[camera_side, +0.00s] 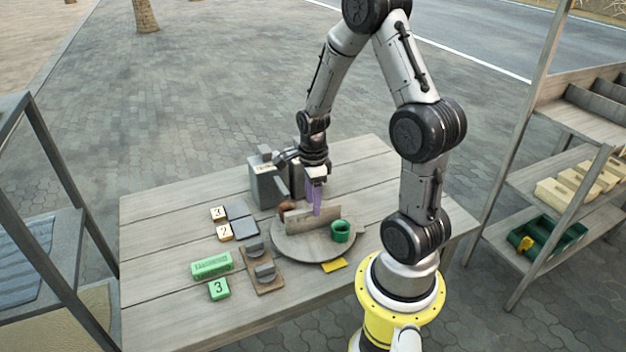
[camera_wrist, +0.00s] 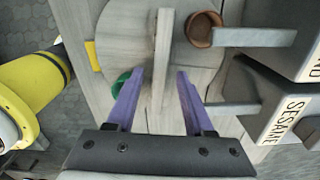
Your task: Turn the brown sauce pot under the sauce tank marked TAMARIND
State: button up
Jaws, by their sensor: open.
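A round wooden turntable (camera_side: 290,250) lies on the table, with an upright wooden divider board (camera_side: 300,228) across it. The brown pot (camera_wrist: 200,30) is on the far side of the board, mostly hidden in the side view. The green pot (camera_side: 340,231) stands on the near side. Grey sauce tanks (camera_side: 265,186) stand behind. In the wrist view, one tank label (camera_wrist: 312,62) ends in "ND" and the other reads SESAME (camera_wrist: 285,118). The "ND" tank's spout (camera_wrist: 255,37) overlaps the brown pot's edge. My gripper (camera_wrist: 156,74) is open, its purple fingers either side of the board; contact is unclear.
A shelf (camera_side: 560,180) stands at right. The table's left part is bare.

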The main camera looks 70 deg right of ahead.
aim_at(310, 209)
notch_tip(310, 209, up, 8)
jog(key=shift+f, duration=0.2)
dwell(0.4)
jog(key=w+a+r+n+t+h, duration=0.15)
jog(key=a+r+n+t, duration=0.35)
jog(key=a+r, duration=0.55)
jog(key=s+a+r+n, duration=0.1)
jog(key=s+a+n, duration=0.2)
jog(key=n, duration=0.8)
jog(key=s+a+r+n+y, duration=0.1)
jog(key=s+n, duration=0.5)
jog(key=n, duration=0.6)
jog(key=a+r, duration=0.1)
jog(key=a, duration=0.1)
jog(key=shift+s+a+r+t, duration=0.15)
jog(key=shift+s+a+t, duration=0.15)
jog(key=shift+a, duration=0.1)
